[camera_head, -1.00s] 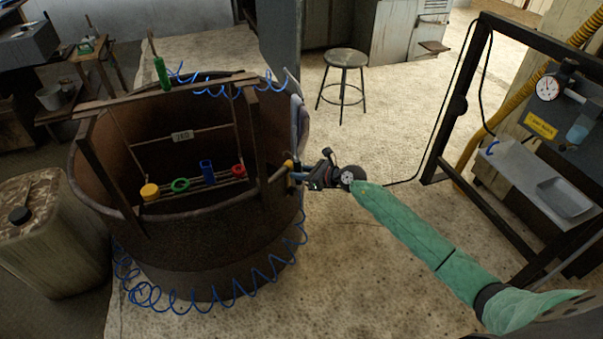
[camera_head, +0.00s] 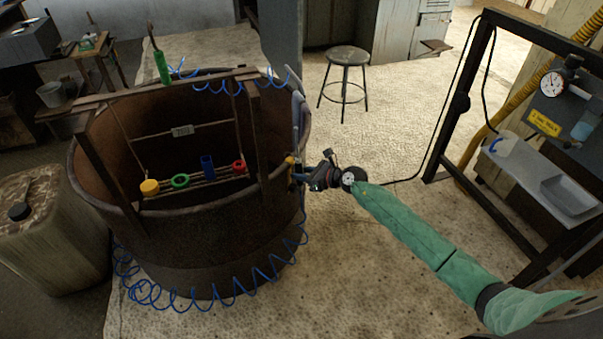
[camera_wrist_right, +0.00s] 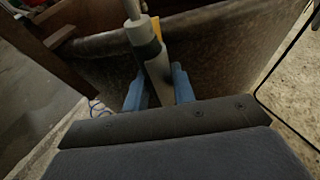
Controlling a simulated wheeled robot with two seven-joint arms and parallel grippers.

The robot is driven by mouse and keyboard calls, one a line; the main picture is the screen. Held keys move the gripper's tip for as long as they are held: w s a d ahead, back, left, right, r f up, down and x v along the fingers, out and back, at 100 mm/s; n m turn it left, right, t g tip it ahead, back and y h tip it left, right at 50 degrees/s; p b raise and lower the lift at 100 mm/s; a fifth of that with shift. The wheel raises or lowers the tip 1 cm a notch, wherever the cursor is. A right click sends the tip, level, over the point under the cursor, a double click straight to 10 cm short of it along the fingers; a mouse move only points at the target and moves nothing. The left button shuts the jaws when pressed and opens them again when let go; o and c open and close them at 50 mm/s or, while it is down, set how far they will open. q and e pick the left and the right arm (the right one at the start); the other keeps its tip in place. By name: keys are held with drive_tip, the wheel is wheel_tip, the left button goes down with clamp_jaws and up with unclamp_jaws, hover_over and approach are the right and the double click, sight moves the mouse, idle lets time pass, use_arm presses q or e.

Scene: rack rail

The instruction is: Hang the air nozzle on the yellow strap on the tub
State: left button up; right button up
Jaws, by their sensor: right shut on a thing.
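My right gripper (camera_head: 302,176) is at the right side of the rusty brown tub (camera_head: 215,250), just outside its rim. In the right wrist view its blue fingers (camera_wrist_right: 160,88) are shut on a grey cylindrical piece with a dark band, seemingly the air nozzle (camera_wrist_right: 150,58). The nozzle points up and away, close to the tub wall. A small yellow piece, likely the yellow strap (camera_wrist_right: 157,28), shows right behind it; it also shows at the rim in the head view (camera_head: 290,160). I cannot tell whether nozzle and strap touch. My left gripper is not in view.
A wooden frame (camera_head: 84,150) stands across the tub, with coloured rings and cups inside. A green-handled tool (camera_head: 162,67) stands at its top. Blue coiled hose (camera_head: 185,300) hangs around the tub. A stool (camera_head: 347,58) stands behind; a dark metal frame (camera_head: 470,110) is right.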

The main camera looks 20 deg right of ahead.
drive_tip(key=shift+f+b, duration=0.45)
drive_tip(key=shift+f, duration=0.3)
drive_tip(key=shift+f, duration=0.25)
idle(0.3)
drive_tip(key=o, duration=0.8)
drive_tip(key=v, duration=0.7)
drive_tip(key=shift+s+d+b, duration=0.2)
drive_tip(key=shift+d+b, duration=0.15)
